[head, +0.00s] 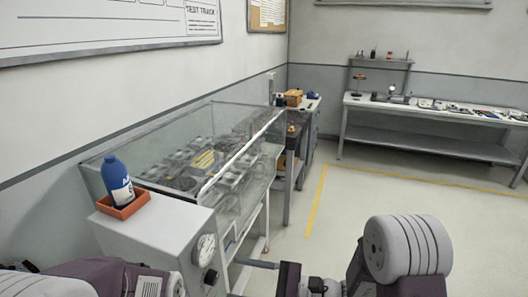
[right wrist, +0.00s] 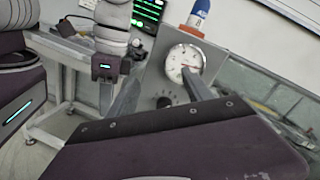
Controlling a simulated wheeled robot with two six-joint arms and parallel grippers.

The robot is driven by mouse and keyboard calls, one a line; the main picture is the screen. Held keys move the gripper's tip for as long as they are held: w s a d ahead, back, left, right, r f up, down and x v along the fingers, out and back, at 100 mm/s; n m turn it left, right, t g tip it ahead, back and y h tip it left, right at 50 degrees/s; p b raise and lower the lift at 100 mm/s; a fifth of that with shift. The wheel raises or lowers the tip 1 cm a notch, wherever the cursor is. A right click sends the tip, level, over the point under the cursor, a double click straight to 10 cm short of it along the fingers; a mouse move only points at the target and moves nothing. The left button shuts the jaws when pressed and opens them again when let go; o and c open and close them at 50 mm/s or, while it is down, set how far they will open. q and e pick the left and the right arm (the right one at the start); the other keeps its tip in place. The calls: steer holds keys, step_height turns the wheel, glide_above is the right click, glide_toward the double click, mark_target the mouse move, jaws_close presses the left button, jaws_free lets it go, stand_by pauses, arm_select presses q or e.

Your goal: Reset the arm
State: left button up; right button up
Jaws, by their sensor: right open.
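My right gripper (right wrist: 162,92) is open in the right wrist view, with its two grey fingers apart and nothing between them. Beyond the fingers is a grey box with a round dial gauge (right wrist: 184,62) and a dark knob. The gauge also shows in the head view (head: 205,248) on the front of the grey box (head: 155,228). My right arm enters the head view at the bottom right, with a grey finger near the box. Only purple and grey links of my left arm show at the bottom left; its gripper cannot be made out.
A blue bottle (head: 117,178) stands in an orange tray (head: 124,207) on the box. A glass-sided tank (head: 235,125) runs along the left wall. A workbench (head: 430,108) stands at the back right. The floor (head: 380,200) between is clear.

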steer(key=s+r+n+g+h+p, duration=0.1)
steer(key=s+r+n+g+h, duration=0.1)
steer(key=s+n+g, duration=0.35)
steer(key=s+d+f+n+g+h+p, duration=0.25)
steer(key=s+d+f+h, duration=0.35)
steer(key=s, duration=0.3)
arm_select(q)
step_height(320, 180, up, 4)
steer(key=shift+s+r+b, duration=0.1)
steer(key=shift+r+b, duration=0.1)
steer(key=shift+b, duration=0.1)
arm_select(e)
steer(key=w+d+f+n+t+h, duration=0.2)
steer(key=w+d+t+h, duration=0.1)
steer(key=d, duration=0.5)
steer(key=w+d+f+n+t+h, duration=0.2)
steer(key=w+d+f+n+h, duration=0.1)
steer(key=d+h, duration=0.3)
steer(key=w+d, duration=0.1)
steer(key=d, duration=0.1)
steer(key=shift+w+d+t+h, duration=0.15)
steer(key=shift+d+t+h, duration=0.15)
steer(key=shift+d+t, duration=0.1)
